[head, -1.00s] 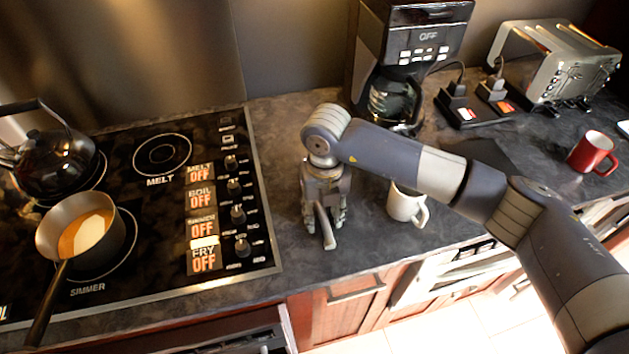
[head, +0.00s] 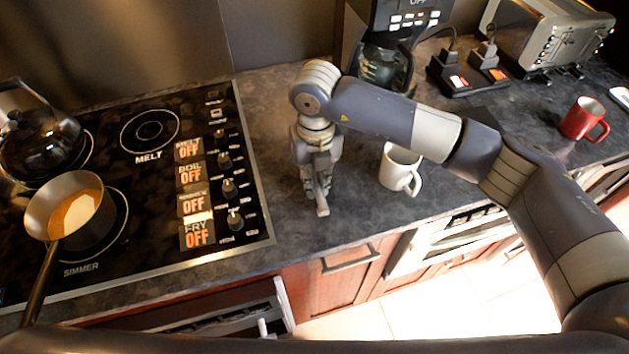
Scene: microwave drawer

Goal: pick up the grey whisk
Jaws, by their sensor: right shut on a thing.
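My right gripper (head: 319,192) points down at the counter between the stove and the white mug. It is shut on the grey whisk (head: 323,208). Only a slim, light grey end of the whisk shows at the fingertips, toward the counter's front. The rest of the whisk is hidden by the gripper, and I cannot tell whether it touches the counter. My left gripper is not in view.
A white mug (head: 400,171) stands close right of the gripper. The stovetop (head: 150,235) with a saucepan (head: 70,207) and kettle (head: 40,138) is at left. A coffee maker (head: 385,60), toaster (head: 548,36) and red mug (head: 584,119) stand farther right. The dark counter (head: 270,120) is clear behind the gripper.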

